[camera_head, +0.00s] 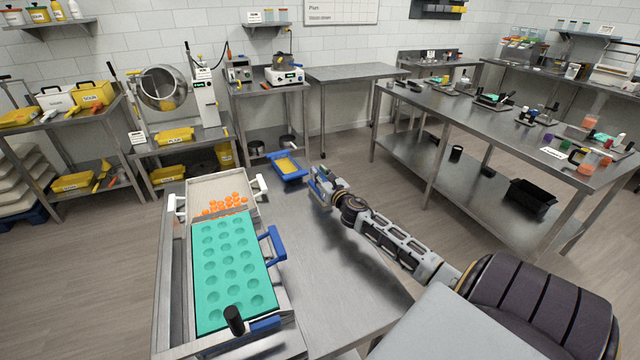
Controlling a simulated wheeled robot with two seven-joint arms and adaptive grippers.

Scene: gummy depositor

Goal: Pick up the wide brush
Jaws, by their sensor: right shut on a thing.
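My right gripper (324,190) reaches in from the right over the steel table (345,285), near its far edge. Just to the left of the gripper is a blue tray (278,178) with a yellow inside. My left gripper is not in view.
A teal mould (238,262) with round cavities lies in a metal frame on the left of the table. Orange gummies (222,206) lie in the pan beyond it. A black knob (233,320) stands up at the near end. The table's right part is bare.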

